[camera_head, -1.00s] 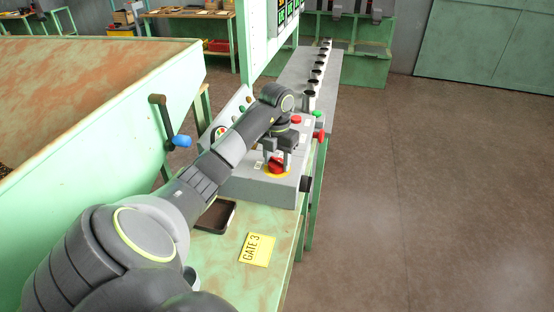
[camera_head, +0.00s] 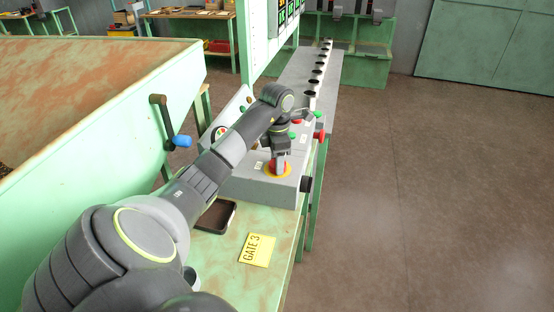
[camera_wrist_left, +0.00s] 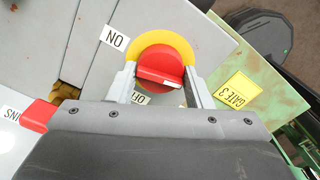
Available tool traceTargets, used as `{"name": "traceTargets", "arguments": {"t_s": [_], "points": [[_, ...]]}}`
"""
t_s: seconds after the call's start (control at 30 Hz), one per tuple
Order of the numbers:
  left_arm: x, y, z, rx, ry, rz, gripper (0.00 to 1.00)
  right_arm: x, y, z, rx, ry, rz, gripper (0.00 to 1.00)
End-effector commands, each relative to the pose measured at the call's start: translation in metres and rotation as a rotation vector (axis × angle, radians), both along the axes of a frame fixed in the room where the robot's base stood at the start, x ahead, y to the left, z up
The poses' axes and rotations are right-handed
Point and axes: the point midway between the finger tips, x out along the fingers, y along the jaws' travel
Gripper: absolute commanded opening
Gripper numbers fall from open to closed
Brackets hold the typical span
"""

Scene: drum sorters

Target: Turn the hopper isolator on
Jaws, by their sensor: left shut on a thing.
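The hopper isolator is a red rotary knob (camera_head: 278,169) on a yellow disc, set on the near end of the grey control panel. In the left wrist view the red knob (camera_wrist_left: 160,66) sits between labels reading ON, at upper left, and OFF, just below it, partly covered. Its raised bar lies roughly crosswise, with a white mark at its right end. My left gripper (camera_head: 281,163) points down at the knob, its fingers shut on it from both sides. They also show in the left wrist view (camera_wrist_left: 162,76). My right gripper is not in view.
Red and green buttons sit on the panel behind my gripper. A yellow GATE 3 plate (camera_head: 257,250) and a dark tray (camera_head: 216,215) lie on the green bench in front. Open floor lies right.

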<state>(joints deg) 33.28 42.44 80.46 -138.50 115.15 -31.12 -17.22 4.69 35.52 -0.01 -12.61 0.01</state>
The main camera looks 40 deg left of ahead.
Motion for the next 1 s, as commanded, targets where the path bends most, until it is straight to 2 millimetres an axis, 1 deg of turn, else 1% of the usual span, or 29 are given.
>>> {"name": "traceTargets", "arguments": {"t_s": [0.27,0.7,0.73,0.87,1.0], "points": [[0.0001,0.0000,0.0000,0.000,0.000,-0.065,0.23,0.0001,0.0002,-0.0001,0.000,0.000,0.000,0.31],[0.0001,-0.0001,0.0000,-0.001,0.001,-0.071,0.23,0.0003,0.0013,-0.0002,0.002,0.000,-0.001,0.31],[0.0001,-0.0001,0.0000,-0.001,0.001,-0.071,0.49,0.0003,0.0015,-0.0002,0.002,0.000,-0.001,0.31],[0.0001,-0.0001,0.0000,-0.001,0.001,-0.071,0.67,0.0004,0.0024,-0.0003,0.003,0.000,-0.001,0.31],[0.0001,-0.0001,0.0000,-0.001,0.001,-0.071,0.67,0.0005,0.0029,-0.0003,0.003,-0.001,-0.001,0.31]]}}
